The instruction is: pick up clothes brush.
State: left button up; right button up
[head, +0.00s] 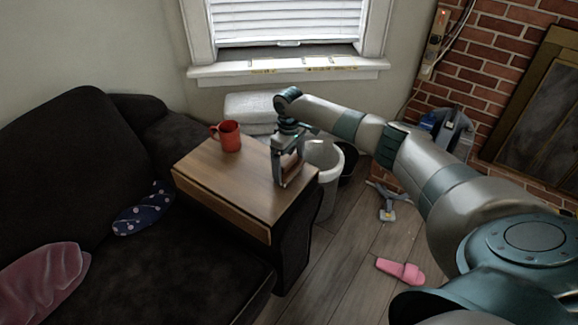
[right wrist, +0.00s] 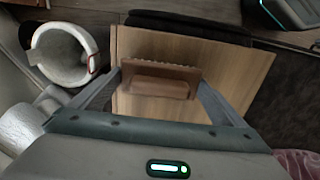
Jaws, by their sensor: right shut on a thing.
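The clothes brush (right wrist: 160,80) is a brown wooden block with a row of bristles along one edge. It lies between the two fingers of my right gripper (right wrist: 161,86) in the right wrist view. In the head view the right gripper (head: 287,178) points down over the near right part of a wooden tabletop (head: 222,186), shut on the brush (head: 292,173), which is partly hidden by the fingers. I cannot tell whether the brush touches the top or hangs just above it. My left gripper is not in view.
A red mug (head: 227,135) stands at the tabletop's back left. A dark sofa (head: 70,150) with cushions is at left. A white bin (head: 325,165) stands right of the table. A pink slipper (head: 400,271) lies on the floor by the brick fireplace (head: 500,60).

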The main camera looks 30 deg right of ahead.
aim_at(289, 160)
jog(key=shift+r, duration=0.65)
notch_tip(289, 160, up, 2)
jog(key=shift+r, duration=0.25)
jog(key=s+r, duration=0.7)
jog(key=s, duration=0.4)
jog(key=shift+s+d, duration=0.2)
jog(key=shift+s, duration=0.15)
